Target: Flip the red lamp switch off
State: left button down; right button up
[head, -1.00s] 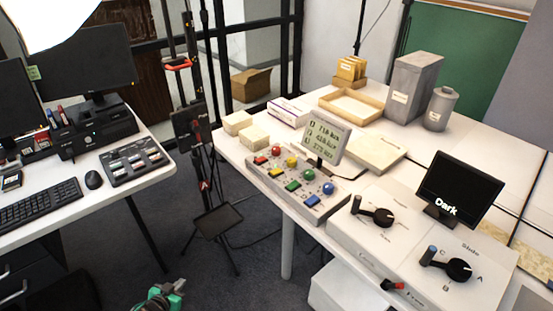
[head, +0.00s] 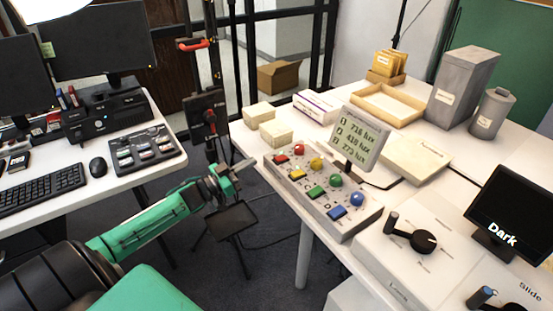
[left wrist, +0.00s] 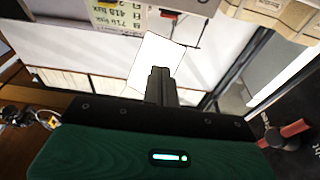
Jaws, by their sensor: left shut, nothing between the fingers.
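The red switch (head: 281,161) sits at the far left corner of a grey control box (head: 340,228), near the table's left edge. A red round lamp (head: 300,149) stands just right of it. Yellow, green and blue switches and lamps follow down the box. My left gripper (head: 248,163) is shut and empty, in the air left of the box, with a visible gap to the red switch. In the left wrist view its closed fingers (left wrist: 160,73) point ahead with nothing between them. My right gripper is not in view.
A lux readout screen (head: 360,137) stands behind the control box. Cream blocks (head: 274,132) lie on the table beyond the red switch. A tripod stand (head: 208,115) is between the two tables. A dial unit (head: 400,270) and a dark screen reading "Dark" (head: 500,210) are at right.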

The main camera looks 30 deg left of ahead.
aim_at(273, 165)
pick_arm(q)
jog(key=shift+w, duration=0.2)
